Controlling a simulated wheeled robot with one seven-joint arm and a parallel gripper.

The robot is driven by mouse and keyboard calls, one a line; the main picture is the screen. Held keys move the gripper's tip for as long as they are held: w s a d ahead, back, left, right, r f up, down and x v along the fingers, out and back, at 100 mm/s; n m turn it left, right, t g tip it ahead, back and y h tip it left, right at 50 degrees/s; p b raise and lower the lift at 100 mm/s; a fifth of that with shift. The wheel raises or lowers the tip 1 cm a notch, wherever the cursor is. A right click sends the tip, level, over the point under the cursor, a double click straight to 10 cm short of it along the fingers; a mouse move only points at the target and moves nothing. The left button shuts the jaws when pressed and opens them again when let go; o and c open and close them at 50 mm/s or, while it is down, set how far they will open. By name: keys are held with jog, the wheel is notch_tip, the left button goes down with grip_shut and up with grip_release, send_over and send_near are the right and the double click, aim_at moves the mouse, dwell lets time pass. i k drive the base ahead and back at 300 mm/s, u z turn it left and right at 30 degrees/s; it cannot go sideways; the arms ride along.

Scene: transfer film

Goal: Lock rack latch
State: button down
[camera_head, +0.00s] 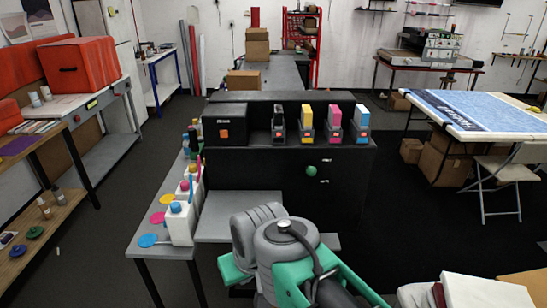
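A black cabinet (345,195) stands ahead of me. On its top, black, yellow, magenta and cyan cartridges stand upright in a row of dark holders: black (278,118), yellow (307,117), magenta (335,117), cyan (361,118). My grey and green arm rises at the bottom centre, in front of the cabinet; no gripper fingers show.
A black box (225,124) with an orange mark stands left of the cartridges. White bottles (181,222) and coloured discs line the grey side table (150,258). A printing table (485,112) and folding chair (503,177) stand right. Dark floor is open between cabinet and chair.

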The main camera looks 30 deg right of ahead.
aim_at(311, 170)
jog(key=u, duration=0.1)
jog(key=i, duration=0.9)
jog(key=z, duration=0.5)
